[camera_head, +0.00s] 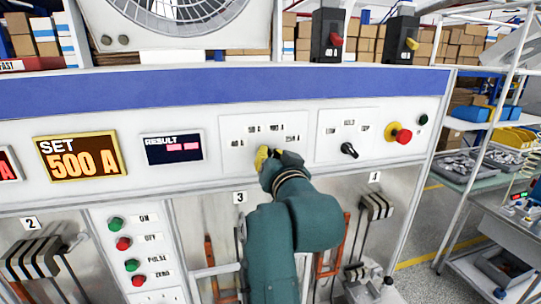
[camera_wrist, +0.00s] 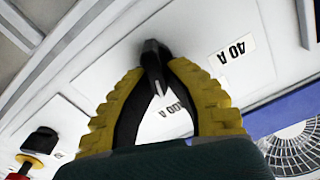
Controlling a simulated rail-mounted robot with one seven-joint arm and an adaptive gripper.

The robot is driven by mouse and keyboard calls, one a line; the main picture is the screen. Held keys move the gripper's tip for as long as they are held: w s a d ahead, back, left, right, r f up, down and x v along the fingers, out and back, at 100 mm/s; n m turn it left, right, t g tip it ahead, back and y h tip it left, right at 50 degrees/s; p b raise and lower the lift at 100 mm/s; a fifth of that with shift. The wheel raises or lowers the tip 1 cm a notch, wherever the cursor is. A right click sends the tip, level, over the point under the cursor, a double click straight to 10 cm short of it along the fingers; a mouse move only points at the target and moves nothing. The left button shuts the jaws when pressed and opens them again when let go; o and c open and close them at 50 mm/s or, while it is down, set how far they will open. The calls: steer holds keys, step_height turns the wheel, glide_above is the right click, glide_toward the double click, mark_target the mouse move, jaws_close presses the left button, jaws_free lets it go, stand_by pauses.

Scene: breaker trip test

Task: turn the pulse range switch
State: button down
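The pulse range switch is a small black knob on a white plate (camera_head: 235,132) marked with several ampere values. In the wrist view the black knob (camera_wrist: 154,52) stands upright between my two yellow-ribbed fingertips. My gripper (camera_wrist: 157,72) has its fingers drawn together with the tips against the knob's sides. In the head view my gripper (camera_head: 268,156) is at the lower middle of the plate and hides the knob. A "40 A" label (camera_wrist: 236,49) shows beside it, and another label is partly hidden behind the fingers.
A second black rotary knob (camera_head: 349,150) is on the plate to the right, with a red mushroom button (camera_head: 400,135) beyond it. The set display (camera_head: 78,158) reads 500 A; the result display (camera_head: 173,148) is left of the plate. Green and red buttons (camera_head: 123,243) sit lower left.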

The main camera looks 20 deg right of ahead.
steer(key=shift+a+n, duration=0.1)
steer(key=shift+n, duration=0.3)
steer(key=n, duration=0.2)
steer(key=shift+a+n, duration=0.15)
steer(key=shift+n, duration=0.25)
steer(key=n, duration=0.4)
steer(key=shift+w+a+f+p, duration=0.1)
steer(key=shift+a+p, duration=0.1)
steer(key=shift+p, duration=0.15)
steer(key=c, duration=1.1)
jaws_free()
